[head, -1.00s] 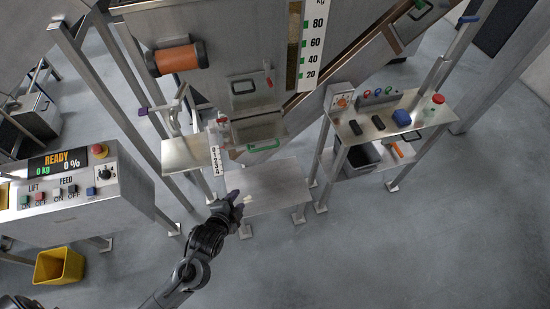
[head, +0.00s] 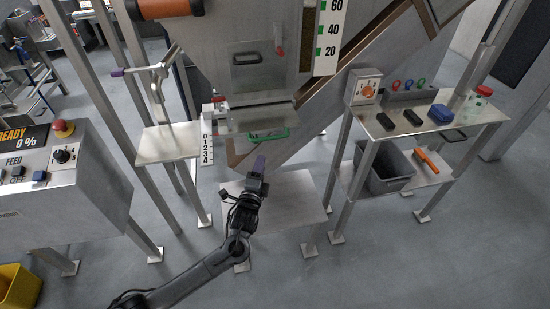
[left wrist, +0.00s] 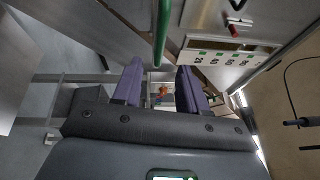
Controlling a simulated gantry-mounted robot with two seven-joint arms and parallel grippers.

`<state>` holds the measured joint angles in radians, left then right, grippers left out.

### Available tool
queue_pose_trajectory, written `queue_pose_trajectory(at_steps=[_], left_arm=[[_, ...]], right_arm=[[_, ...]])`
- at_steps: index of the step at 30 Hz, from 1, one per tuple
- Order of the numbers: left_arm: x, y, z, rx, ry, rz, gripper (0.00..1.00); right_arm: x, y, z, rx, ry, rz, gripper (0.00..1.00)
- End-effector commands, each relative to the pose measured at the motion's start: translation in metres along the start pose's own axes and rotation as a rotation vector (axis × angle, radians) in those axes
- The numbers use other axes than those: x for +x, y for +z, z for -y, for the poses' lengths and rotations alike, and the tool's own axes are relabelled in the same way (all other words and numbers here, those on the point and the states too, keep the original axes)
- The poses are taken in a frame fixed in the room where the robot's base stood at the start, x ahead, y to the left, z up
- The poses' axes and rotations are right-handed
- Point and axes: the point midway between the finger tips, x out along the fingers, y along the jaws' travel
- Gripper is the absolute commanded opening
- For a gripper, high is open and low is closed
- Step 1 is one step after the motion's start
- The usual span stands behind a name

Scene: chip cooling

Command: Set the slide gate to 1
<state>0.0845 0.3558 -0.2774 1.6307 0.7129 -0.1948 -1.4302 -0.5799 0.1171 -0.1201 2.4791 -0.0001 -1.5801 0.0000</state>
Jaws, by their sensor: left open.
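The slide gate sits at the hopper's lower outlet, with a green bar handle (head: 268,135) along its front. A white scale plate (head: 207,148) marked 0 to 4 hangs at its left. I cannot read the gate's setting against the scale. My left gripper (head: 259,163) is just below the handle, fingers pointing up toward it. In the left wrist view, the purple fingers (left wrist: 160,78) are spread with nothing between them, and the green handle (left wrist: 161,32) runs ahead of the gap, apart from the fingers.
A low metal platform (head: 290,205) stands below the outlet. A small shelf (head: 165,145) is at the left of the gate. A side table (head: 455,127) with small items stands at the right, a grey bin (head: 385,170) on its lower shelf. The control panel (head: 80,190) is at far left.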

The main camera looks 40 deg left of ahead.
Motion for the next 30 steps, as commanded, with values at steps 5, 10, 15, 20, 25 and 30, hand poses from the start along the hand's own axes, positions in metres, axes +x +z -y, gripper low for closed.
queue_pose_trajectory(at_steps=[5,10,15,20,25,30], left_arm=[[0.017,-0.007,-0.015,-0.014,-0.064,0.005,0.42],[0.025,-0.009,-0.011,-0.024,-0.094,0.01,0.42],[0.035,-0.01,-0.009,-0.028,-0.103,0.011,0.42],[0.054,-0.009,-0.006,-0.029,-0.104,0.012,0.42],[0.082,-0.009,-0.004,-0.029,-0.103,0.013,0.42],[0.108,-0.009,-0.001,-0.03,-0.103,0.013,0.42]], right_arm=[[0.052,0.017,0.0,-0.005,0.004,0.001,0.43],[0.067,0.022,0.0,-0.007,0.006,0.001,0.43],[0.072,0.023,0.001,-0.007,0.006,0.0,0.43],[0.079,0.025,0.001,-0.006,0.004,-0.002,0.43],[0.09,0.029,0.002,-0.002,0.002,-0.002,0.43],[0.099,0.032,0.004,0.001,-0.001,-0.002,0.43]])
